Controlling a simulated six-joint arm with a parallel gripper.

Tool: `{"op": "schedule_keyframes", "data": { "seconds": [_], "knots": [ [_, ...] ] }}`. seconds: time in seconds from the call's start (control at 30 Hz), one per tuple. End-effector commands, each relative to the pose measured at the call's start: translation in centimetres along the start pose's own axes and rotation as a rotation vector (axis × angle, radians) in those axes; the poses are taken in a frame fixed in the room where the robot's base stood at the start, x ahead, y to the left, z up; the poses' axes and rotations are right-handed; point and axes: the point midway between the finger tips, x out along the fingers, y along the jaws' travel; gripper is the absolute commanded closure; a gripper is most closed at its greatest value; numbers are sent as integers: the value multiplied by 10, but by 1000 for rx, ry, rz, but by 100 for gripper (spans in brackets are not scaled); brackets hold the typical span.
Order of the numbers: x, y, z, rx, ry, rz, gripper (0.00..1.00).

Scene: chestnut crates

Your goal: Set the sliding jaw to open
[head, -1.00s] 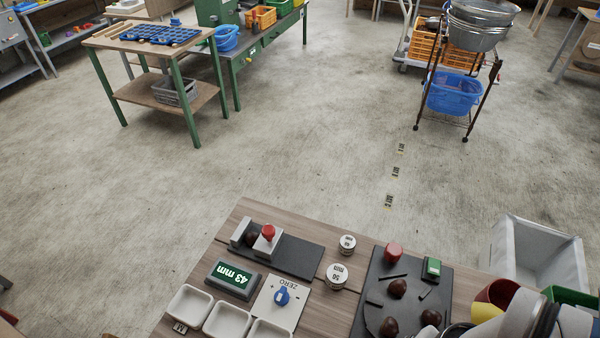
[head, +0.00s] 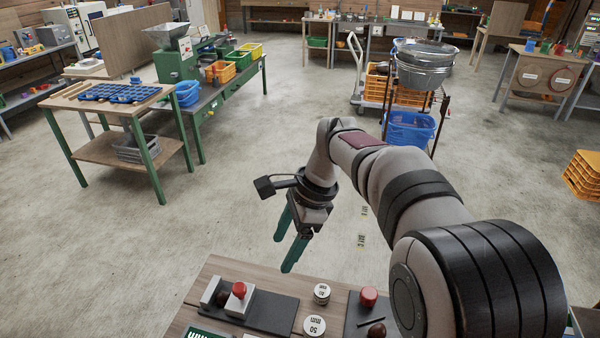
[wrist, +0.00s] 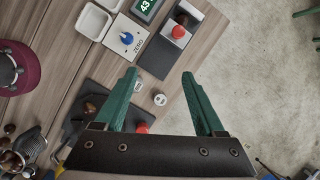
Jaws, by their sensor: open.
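The measuring device lies on the wooden table, on a dark base plate (head: 272,312). Its sliding jaw (head: 238,304) is a pale block with a red knob (head: 239,289) on top. A brown chestnut (head: 222,299) sits between this jaw and the pale fixed jaw (head: 209,292); whether both jaws touch it I cannot tell. In the wrist view the red knob (wrist: 179,32) shows beyond my fingertips. My gripper (head: 284,246) has green fingers, open and empty, above the table's far edge and apart from the knob.
The display (wrist: 147,7) starts with 43, beside a blue ZERO knob (wrist: 127,38) and white trays (wrist: 93,21). Two round weights (head: 314,325) (head: 321,293) stand right of the device. A dark board (head: 352,318) holds a red knob (head: 368,297) and chestnuts.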

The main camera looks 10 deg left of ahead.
Motion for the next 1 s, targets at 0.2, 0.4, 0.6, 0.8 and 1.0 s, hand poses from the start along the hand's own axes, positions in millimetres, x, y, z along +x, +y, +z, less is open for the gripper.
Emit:
{"op": "schedule_keyframes", "data": {
  "seconds": [0.2, 0.4, 0.6, 0.8, 1.0],
  "knots": [
    [45, -46, 25, 117, -40, 18, 29],
    [89, -44, 27, 119, -39, 22, 29],
    [149, -43, 28, 119, -38, 20, 29],
    [187, -43, 29, 119, -39, 18, 29],
    [198, -43, 30, 118, -39, 15, 29]
  ]
}}
